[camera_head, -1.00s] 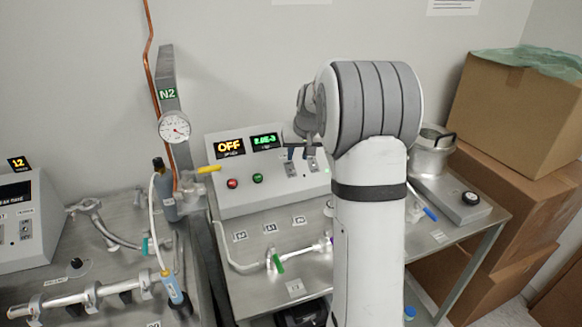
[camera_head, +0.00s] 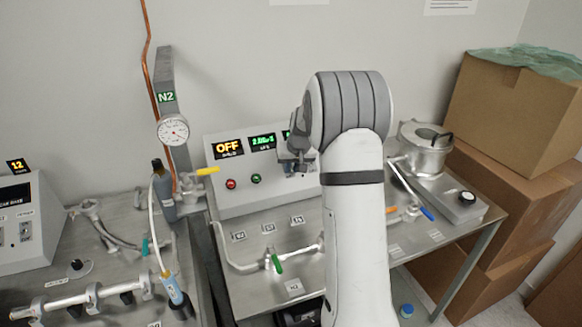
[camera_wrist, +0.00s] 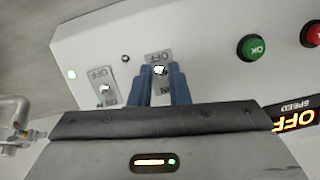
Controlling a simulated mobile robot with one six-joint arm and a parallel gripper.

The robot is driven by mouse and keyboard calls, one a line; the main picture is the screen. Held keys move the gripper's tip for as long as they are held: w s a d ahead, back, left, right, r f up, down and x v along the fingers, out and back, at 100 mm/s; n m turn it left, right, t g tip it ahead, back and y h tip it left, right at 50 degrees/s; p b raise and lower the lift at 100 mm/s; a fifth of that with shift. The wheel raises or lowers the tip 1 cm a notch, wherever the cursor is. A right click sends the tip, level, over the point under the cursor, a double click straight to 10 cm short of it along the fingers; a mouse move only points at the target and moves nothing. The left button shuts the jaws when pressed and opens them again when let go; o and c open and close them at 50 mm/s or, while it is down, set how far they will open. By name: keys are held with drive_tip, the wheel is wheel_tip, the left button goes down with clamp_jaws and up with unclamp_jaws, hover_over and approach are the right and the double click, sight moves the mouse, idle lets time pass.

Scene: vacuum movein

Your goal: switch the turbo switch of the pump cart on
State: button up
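The pump cart's control box (camera_head: 235,200) is a pale sloped panel. Its speed display (camera_head: 228,149) reads OFF. In the wrist view, upside down, two toggle switches show: one (camera_wrist: 158,70) straight ahead of my gripper and another (camera_wrist: 105,89) to its left. Both plates carry OFF and ON markings; I cannot read which one is turbo. My gripper (camera_wrist: 161,75) has two blue fingers with a gap between them. The nearer switch's lever lies around the gap, at the fingertips; contact is unclear. In the head view my gripper (camera_head: 297,158) partly covers the switch area.
A red button (camera_head: 231,184) and a green button (camera_head: 256,179) are left of my gripper. A green-handled valve (camera_head: 277,263) and tubing lie on the cart top below. A round metal chamber (camera_head: 425,150) stands at right.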

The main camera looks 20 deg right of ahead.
clamp_jaws()
drive_tip(key=shift+r+p, duration=0.2)
drive_tip(key=shift+p, duration=0.2)
drive_tip(key=p, duration=0.1)
drive_tip(key=g+p, duration=0.1)
drive_tip(key=p, duration=0.1)
drive_tip(key=shift+w+r+g, duration=0.3)
drive_tip(key=shift+r, duration=0.1)
drive_tip(key=g+p, duration=0.1)
drive_tip(key=p, duration=0.1)
drive_tip(key=w+g+p, duration=0.1)
drive_tip(key=p, duration=0.2)
drive_tip(key=shift+r, duration=0.2)
drive_tip(key=g+p, duration=0.1)
drive_tip(key=w+g+p, duration=0.1)
drive_tip(key=g, duration=0.1)
drive_tip(key=shift+f, duration=0.2)
drive_tip(key=shift+w+g+p, duration=0.2)
drive_tip(key=shift+g, duration=0.45)
drive_tip(key=shift+w+g+p, duration=0.2)
drive_tip(key=shift+g, duration=0.45)
drive_tip(key=shift+w+g, duration=0.15)
drive_tip(key=shift+g, duration=0.25)
